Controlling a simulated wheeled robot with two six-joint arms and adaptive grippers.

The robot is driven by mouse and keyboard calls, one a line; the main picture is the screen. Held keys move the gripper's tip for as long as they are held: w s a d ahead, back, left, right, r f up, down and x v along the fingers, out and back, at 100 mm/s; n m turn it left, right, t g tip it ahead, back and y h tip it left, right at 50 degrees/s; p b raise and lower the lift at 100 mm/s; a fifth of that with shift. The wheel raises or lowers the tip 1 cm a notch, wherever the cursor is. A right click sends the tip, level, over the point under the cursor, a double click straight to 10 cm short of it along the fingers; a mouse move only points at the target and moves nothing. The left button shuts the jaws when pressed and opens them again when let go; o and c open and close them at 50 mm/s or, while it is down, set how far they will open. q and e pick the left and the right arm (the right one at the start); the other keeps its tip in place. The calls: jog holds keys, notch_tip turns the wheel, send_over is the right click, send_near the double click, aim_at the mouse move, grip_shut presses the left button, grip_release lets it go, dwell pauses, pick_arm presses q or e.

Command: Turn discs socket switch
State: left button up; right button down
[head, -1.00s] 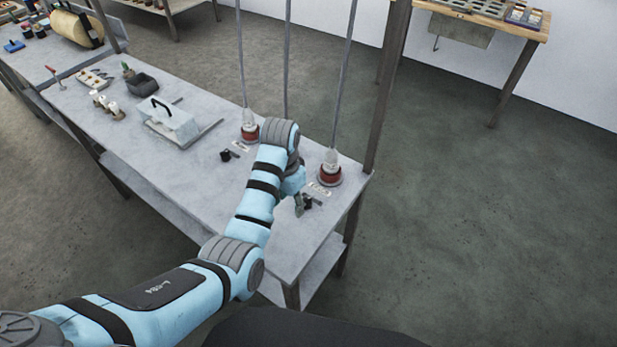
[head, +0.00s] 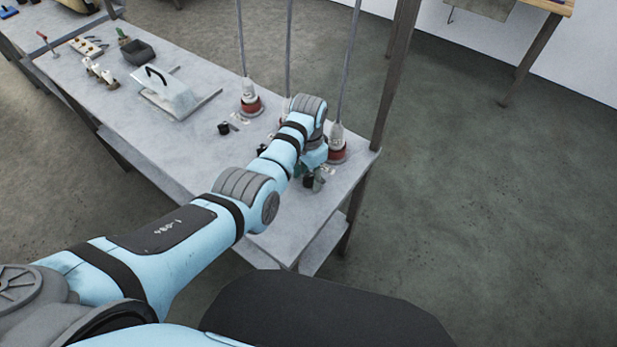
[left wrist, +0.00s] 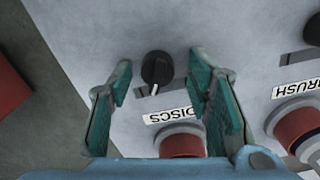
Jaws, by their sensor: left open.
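The black discs switch knob (left wrist: 157,68) has a pale pointer and sits on the grey bench top in the left wrist view. The DISCS label (left wrist: 172,115) reads upside down below it, beside a red-collared socket (left wrist: 182,145). My left gripper (left wrist: 160,72) is open, with one teal finger on each side of the knob. I cannot tell if either finger touches it. In the head view my left gripper (head: 312,178) is low over the bench's near right end, beside the red-based discs socket (head: 337,152); the arm partly hides that area. My right gripper is not in view.
The BRUSH label (left wrist: 298,87) and its red socket (left wrist: 300,128) are at right in the wrist view. Rods rise from the sockets in the head view.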

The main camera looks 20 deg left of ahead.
pick_arm(q)
jog(key=shift+s+r, duration=0.15)
jog(key=shift+s, duration=0.1)
grip_shut()
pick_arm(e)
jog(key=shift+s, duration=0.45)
pick_arm(q)
jog(key=shift+n, duration=0.3)
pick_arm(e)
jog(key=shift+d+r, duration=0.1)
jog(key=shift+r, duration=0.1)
pick_arm(q)
jog(key=shift+n+p, duration=0.6)
jog(key=shift+n, duration=0.3)
jog(key=n, duration=0.2)
jog(key=shift+r+n+p, duration=0.1)
jog(key=shift+n+p, duration=0.2)
jog(key=shift+p, duration=0.1)
jog(key=n, duration=0.3)
jog(key=shift+n+p, duration=0.3)
jog(key=shift+w+n, duration=0.1)
jog(key=shift+n, duration=1.5)
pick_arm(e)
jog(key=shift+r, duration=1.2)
